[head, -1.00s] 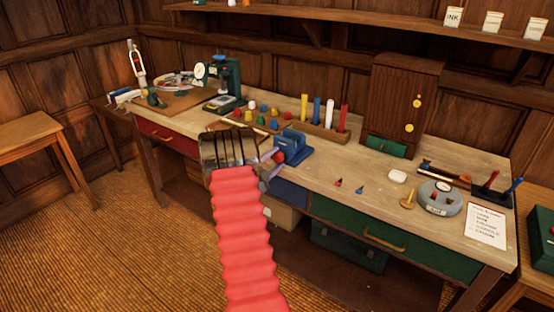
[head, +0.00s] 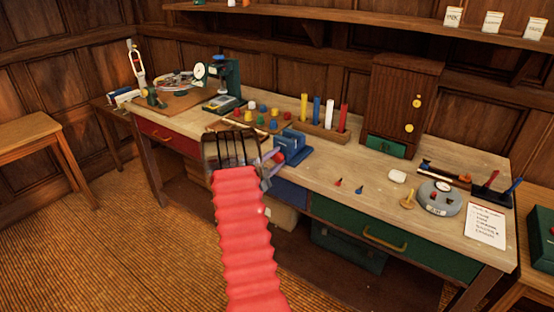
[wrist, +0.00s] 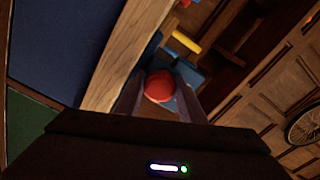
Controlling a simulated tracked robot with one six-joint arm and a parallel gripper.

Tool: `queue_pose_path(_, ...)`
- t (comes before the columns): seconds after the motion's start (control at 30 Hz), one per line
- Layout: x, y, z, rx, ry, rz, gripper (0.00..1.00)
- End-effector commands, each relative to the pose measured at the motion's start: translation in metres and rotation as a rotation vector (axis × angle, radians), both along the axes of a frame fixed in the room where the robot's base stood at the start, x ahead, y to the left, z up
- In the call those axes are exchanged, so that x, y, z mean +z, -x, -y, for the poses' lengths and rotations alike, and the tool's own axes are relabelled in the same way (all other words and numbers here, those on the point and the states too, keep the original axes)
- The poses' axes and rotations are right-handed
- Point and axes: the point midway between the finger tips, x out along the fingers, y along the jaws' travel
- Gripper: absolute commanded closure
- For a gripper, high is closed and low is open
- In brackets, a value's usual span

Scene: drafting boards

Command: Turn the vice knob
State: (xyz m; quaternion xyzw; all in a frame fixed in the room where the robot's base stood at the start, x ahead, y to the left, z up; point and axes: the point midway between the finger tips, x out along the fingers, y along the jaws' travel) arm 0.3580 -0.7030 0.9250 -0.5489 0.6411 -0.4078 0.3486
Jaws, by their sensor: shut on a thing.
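The blue vice (head: 292,146) stands at the front edge of the workbench in the head view, and part of it shows in the wrist view (wrist: 187,72). Its red knob (wrist: 159,86) sits between my two fingers in the wrist view, and a little of it shows in the head view (head: 278,157). My gripper (head: 272,162) is at the front of the vice, shut on the knob. My red ribbed arm cover and wrist hide part of the bench front in the head view.
The workbench (head: 340,180) holds several coloured pegs behind the vice and a rack of upright coloured sticks (head: 330,128) to its right. A wooden cabinet (head: 400,100) stands at the back. Open floor lies left of the bench.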

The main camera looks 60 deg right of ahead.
Motion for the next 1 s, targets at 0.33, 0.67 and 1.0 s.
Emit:
queue_pose_path(0.33,-0.003,0.0016,-0.0032,-0.004,0.01,0.089,0.86)
queue_pose_path(0.67,-0.0038,0.0016,-0.0035,-0.005,0.045,0.326,0.86)
queue_pose_path(1.0,-0.0042,0.0018,-0.0036,-0.005,0.094,0.643,0.86)
